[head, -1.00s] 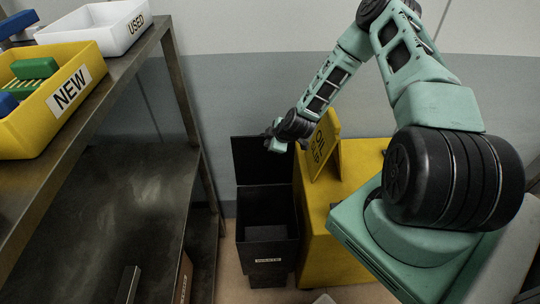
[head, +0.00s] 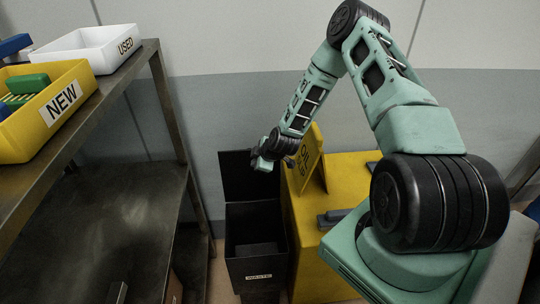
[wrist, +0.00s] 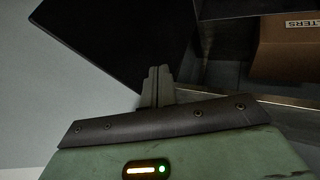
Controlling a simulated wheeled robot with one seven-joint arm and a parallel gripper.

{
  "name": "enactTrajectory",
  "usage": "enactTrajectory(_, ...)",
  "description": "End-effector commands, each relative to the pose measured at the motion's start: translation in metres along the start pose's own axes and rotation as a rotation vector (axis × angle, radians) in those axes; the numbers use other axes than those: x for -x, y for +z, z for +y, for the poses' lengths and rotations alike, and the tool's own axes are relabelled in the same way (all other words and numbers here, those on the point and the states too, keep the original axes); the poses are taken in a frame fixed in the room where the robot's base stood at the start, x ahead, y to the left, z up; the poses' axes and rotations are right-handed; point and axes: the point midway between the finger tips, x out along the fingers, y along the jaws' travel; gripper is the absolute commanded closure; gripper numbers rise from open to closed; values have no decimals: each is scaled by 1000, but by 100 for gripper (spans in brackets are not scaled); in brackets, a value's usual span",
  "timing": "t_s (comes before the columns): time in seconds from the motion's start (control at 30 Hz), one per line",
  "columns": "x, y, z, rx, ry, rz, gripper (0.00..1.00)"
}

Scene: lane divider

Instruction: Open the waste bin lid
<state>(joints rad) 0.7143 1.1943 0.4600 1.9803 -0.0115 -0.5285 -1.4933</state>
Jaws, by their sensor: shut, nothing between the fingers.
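The black waste bin (head: 258,267) stands on the floor with a WASTE label on its front. Its lid (head: 234,181) is raised and stands upright at the back of the bin, near the wall, and the bin's dark inside shows. My gripper (head: 261,163) is in front of the lid's upper right part in the head view; I cannot tell if it touches. In the wrist view, my gripper's fingers (wrist: 158,84) are together and empty, with a black panel, likely the lid (wrist: 105,38), just beyond them.
A yellow cabinet (head: 318,272) with an upright yellow sign (head: 309,158) stands right of the bin. A metal shelf (head: 118,232) at left holds a yellow NEW bin (head: 30,128) and a white USED tray (head: 80,50). A FILTERS box (wrist: 285,50) shows in the wrist view.

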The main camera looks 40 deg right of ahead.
Motion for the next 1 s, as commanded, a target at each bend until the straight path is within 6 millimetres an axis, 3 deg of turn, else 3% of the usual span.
enactTrajectory(0.37, 32, 0, 7, 3, 3, 0, 100)
enactTrajectory(0.8, 88, -3, 17, 1, 2, 0, 100)
enactTrajectory(1.0, 98, -3, 18, 1, 1, 0, 100)
